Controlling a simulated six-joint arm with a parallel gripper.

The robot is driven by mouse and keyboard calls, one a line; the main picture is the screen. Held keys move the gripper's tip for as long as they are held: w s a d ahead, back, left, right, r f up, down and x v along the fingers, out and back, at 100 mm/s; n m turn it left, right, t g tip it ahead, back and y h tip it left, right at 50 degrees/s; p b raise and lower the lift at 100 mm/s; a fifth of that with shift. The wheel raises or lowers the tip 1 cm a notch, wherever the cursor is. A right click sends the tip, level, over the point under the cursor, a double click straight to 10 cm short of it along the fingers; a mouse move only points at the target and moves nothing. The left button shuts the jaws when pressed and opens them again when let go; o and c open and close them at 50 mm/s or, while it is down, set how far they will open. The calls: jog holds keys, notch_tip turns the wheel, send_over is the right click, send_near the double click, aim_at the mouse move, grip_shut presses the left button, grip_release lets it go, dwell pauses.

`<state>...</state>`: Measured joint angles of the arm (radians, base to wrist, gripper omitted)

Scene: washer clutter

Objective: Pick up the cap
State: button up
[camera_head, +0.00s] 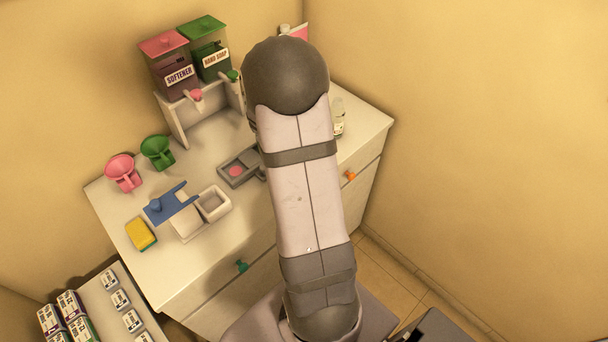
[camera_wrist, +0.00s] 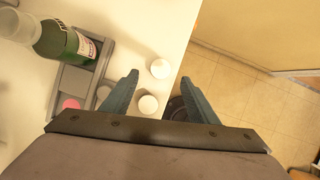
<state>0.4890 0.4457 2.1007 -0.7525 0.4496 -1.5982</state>
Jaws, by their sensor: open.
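Two small white round things, which look like caps or capped tops seen from above, show in the wrist view. One (camera_wrist: 160,68) is just ahead, near the fingertips. The other (camera_wrist: 148,105) is closer, in the space between the fingers as seen in the picture. I cannot tell which is the cap, nor how far below the fingers they are. My gripper (camera_wrist: 158,79) is open, with its two blue-grey fingers apart and nothing held. In the head view my arm hides my gripper and both white things.
A grey tray (camera_wrist: 106,57) and a green bottle (camera_wrist: 66,42) are left of the fingers. The counter edge runs close on the right, with floor (camera_wrist: 232,70) beyond. A clear bottle (camera_head: 338,117) stands right of my arm. Dispensers (camera_head: 168,68) stand at the back.

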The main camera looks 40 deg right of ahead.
jog(key=shift+a+x, duration=0.2)
jog(key=shift+x, duration=3.2)
jog(key=shift+s, duration=0.1)
jog(key=c, duration=1.1)
